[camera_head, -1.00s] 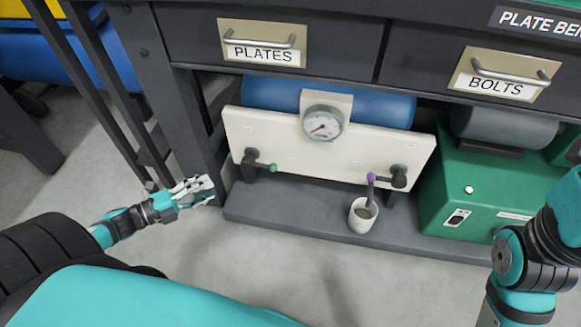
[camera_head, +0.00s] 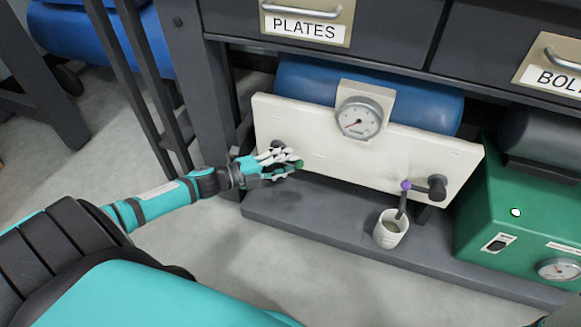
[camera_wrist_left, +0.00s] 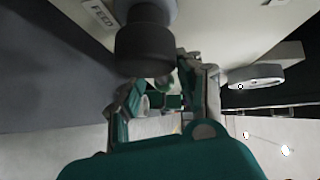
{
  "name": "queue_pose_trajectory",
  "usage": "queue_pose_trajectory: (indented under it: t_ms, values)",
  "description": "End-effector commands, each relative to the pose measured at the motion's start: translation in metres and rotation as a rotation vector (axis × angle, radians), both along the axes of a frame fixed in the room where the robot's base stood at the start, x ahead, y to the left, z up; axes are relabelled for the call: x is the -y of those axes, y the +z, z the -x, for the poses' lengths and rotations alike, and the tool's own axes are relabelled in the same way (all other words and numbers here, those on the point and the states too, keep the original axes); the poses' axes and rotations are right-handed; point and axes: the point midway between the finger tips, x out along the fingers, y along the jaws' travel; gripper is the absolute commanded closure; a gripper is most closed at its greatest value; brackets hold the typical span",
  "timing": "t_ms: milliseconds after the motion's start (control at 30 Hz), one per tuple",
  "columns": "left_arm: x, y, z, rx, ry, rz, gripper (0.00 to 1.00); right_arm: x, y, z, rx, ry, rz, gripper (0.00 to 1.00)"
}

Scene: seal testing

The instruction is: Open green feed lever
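The green feed lever shows in the head view as a green knob (camera_head: 299,164) at the left end of the white panel (camera_head: 330,150). My left gripper (camera_head: 285,162) is at this lever, its fingers covering most of it and part of the dark valve body (camera_head: 277,145). In the left wrist view the left gripper's fingers (camera_wrist_left: 168,95) stand apart, with the green knob (camera_wrist_left: 163,82) showing between them. The dark valve (camera_wrist_left: 145,45) is just beyond, beside a FEED label (camera_wrist_left: 100,12). Contact with the lever cannot be made out.
A purple-tipped lever (camera_head: 405,186) sits at the panel's right, above a white cup (camera_head: 391,228) on the dark ledge (camera_head: 300,215). A gauge (camera_head: 359,117) is mounted above the panel. A green box (camera_head: 520,215) stands right. Dark frame posts (camera_head: 220,100) rise left of the panel.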

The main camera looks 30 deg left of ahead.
Motion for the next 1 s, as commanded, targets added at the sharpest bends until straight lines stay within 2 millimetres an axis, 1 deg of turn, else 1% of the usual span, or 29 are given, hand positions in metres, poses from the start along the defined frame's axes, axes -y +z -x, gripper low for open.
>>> queue_pose_trajectory:
  t_ms: [33, 167, 467, 733, 1000]
  values:
    - [0.0029, -0.0023, -0.0051, 0.003, -0.001, 0.000, 0.64, -0.0001, -0.0018, 0.0035, 0.010, 0.000, 0.000, 0.64]
    - [0.0070, -0.0023, -0.0116, 0.000, 0.000, 0.000, 0.64, -0.0004, 0.0003, 0.0077, 0.023, -0.001, 0.001, 0.64]
    - [0.0078, -0.0017, -0.0128, -0.001, 0.001, -0.001, 0.64, -0.0006, 0.0017, 0.0086, 0.025, -0.001, 0.002, 0.64]
    - [0.0078, -0.0022, -0.0125, -0.001, 0.001, -0.001, 0.99, -0.0007, 0.0016, 0.0086, 0.025, -0.001, 0.002, 0.64]
    - [0.0078, -0.0028, -0.0122, -0.002, 0.001, -0.001, 1.00, -0.0007, 0.0014, 0.0084, 0.024, -0.001, 0.002, 0.64]
